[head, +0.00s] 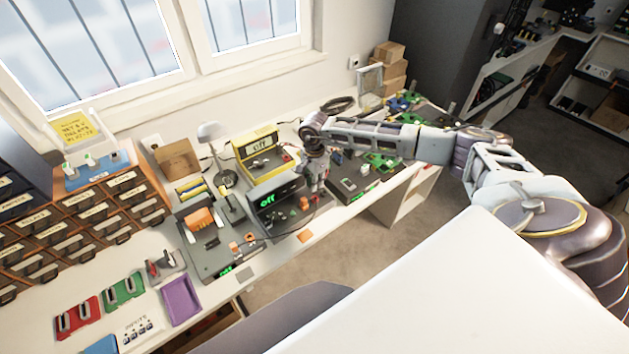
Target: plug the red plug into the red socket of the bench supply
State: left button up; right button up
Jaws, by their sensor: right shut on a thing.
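The right gripper (318,187) points down at the right end of a dark instrument (268,211) with a green "off" display, which looks like the bench supply. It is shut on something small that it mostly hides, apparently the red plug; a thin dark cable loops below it. A red-orange part (304,203) shows just left of the fingertips; I cannot tell whether it is the plug or part of the supply. The red socket cannot be made out. The left gripper is not in view.
A yellow instrument (262,154) reading "off" stands behind. A grey station (212,255) with an orange part and a desk lamp (212,133) are to the left. Green circuit boards (380,161) lie right of the gripper. The bench's front strip is fairly clear.

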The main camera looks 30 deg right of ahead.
aim_at(315, 200)
jog(key=shift+f+b, duration=1.25)
jog(key=shift+f, duration=1.25)
jog(key=shift+b, duration=0.3)
dwell(0.4)
jog(key=shift+f+b, duration=0.65)
jog(key=shift+b, duration=0.2)
dwell(1.9)
jog(key=o, duration=0.9)
jog(key=shift+c, duration=0.2)
jog(key=shift+r, duration=0.15)
